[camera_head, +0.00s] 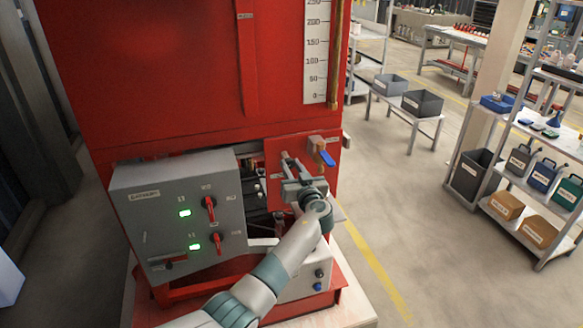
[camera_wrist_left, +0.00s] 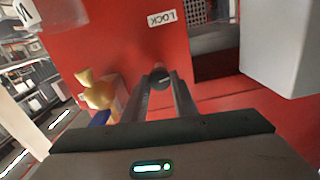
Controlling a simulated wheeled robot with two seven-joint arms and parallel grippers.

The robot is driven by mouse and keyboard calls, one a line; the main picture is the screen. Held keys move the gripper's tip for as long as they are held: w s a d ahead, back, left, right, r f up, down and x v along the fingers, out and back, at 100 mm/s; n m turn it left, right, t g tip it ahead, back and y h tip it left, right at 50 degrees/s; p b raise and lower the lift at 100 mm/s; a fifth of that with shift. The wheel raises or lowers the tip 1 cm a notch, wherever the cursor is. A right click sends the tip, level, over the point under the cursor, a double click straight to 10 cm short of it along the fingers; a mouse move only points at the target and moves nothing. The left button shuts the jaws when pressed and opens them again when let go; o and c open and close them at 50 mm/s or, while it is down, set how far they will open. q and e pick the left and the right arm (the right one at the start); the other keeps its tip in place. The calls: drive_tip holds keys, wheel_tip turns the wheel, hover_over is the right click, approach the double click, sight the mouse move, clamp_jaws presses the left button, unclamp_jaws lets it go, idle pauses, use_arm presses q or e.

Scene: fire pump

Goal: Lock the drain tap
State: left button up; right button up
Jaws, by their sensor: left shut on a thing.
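The drain tap (camera_head: 317,146) is a brass fitting with a blue lever (camera_head: 327,158) on the red panel, to the right of my gripper. In the left wrist view, the brass tap (camera_wrist_left: 98,92) and part of its blue lever (camera_wrist_left: 100,117) are at the left. A white LOCK label (camera_wrist_left: 161,18) is on the red panel above the fingertips. My left gripper (camera_head: 289,160) is at the panel. In the wrist view, its fingers (camera_wrist_left: 160,84) are shut on a small dark round knob (camera_wrist_left: 158,74) below the label. The fingers hide part of the knob. My right gripper is not in view.
A grey control box (camera_head: 165,215) with green displays and red switches stands left of my left arm. The large red tank (camera_head: 160,80) is above. A white box (camera_head: 303,285) sits low beneath the panel. Open floor (camera_head: 400,215) lies to the right, before the shelves.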

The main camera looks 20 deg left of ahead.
use_arm(q)
drive_tip(key=shift+f, duration=0.1)
drive_tip(key=shift+m+b, duration=0.8)
drive_tip(key=shift+b, duration=0.05)
drive_tip(key=shift+f+m+b, duration=0.1)
drive_tip(key=shift+m+b, duration=0.8)
drive_tip(key=shift+m, duration=0.2)
drive_tip(key=m+b, duration=0.1)
drive_tip(key=m, duration=0.1)
drive_tip(key=shift+d+m, duration=0.1)
drive_tip(key=shift+m, duration=0.2)
drive_tip(key=m, duration=0.2)
drive_tip(key=shift+m+b, duration=0.4)
drive_tip(key=m, duration=0.4)
drive_tip(key=shift+m, duration=0.3)
drive_tip(key=m+p, duration=0.1)
drive_tip(key=m, duration=0.2)
drive_tip(key=shift+m+p, duration=0.7)
drive_tip(key=shift+m, duration=0.9)
